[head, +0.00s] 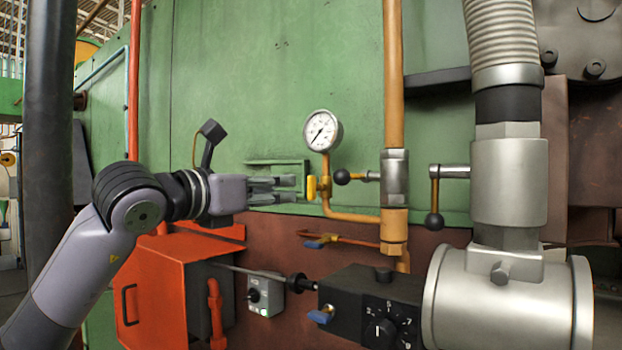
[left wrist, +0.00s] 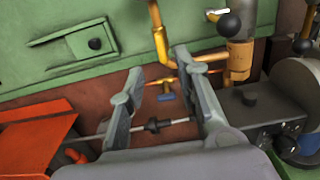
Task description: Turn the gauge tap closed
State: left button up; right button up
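The gauge tap (head: 311,189) has a yellow handle that stands upright on the thin pipe below the round white pressure gauge (head: 322,130). My left gripper (head: 288,189) is open and empty, its fingers pointing right, just left of the yellow handle in the head view. I see no clear contact with it. In the left wrist view the two fingers of the left gripper (left wrist: 158,62) are spread apart, with the yellow gauge pipe (left wrist: 160,46) beyond them. I cannot clearly make out the handle there. My right gripper is not in view.
Ball-ended levers (head: 342,177) and (head: 434,220) stand right of the tap. A blue-handled valve (head: 318,241) sits below it. An orange box (head: 160,290), a small switch box (head: 265,296) and a black dial box (head: 372,300) are lower down. The green wall (head: 250,90) is behind.

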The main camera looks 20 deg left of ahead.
aim_at(309, 186)
pick_arm(q)
jog(key=p+x, duration=0.3)
jog(key=x, duration=0.7)
jog(key=shift+w+d+p, duration=0.15)
jog(key=shift+w+p, duration=0.15)
jog(key=shift+c, duration=0.6)
grip_shut()
